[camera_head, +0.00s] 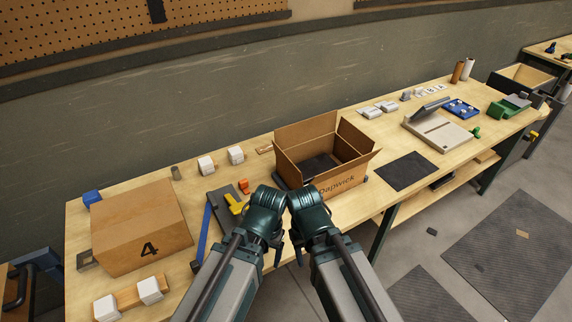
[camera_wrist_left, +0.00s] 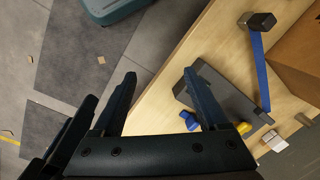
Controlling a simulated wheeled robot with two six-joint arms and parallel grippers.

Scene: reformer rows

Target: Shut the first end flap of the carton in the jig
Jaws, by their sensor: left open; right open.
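The open carton (camera_head: 342,183), printed "Dapwick", stands near the middle of the bench. Its flaps stand up or lean outward, and a dark thing (camera_head: 318,166) shows inside. Dark edges of what may be the jig (camera_head: 365,179) show at its base; the rest is hidden. My right gripper (camera_head: 297,246) is in front of the carton's near left corner, its fingers mostly hidden by the wrist. My left gripper (camera_wrist_left: 163,95) is open and empty in the left wrist view, over the bench's front edge. In the head view its wrist is left of the right one.
A closed carton marked 4 (camera_head: 140,228) stands at the left. A blue bar (camera_head: 205,232) and a yellow thing (camera_head: 235,204) lie left of my grippers. A black mat (camera_head: 404,171) and a grey device (camera_head: 437,133) are to the right.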

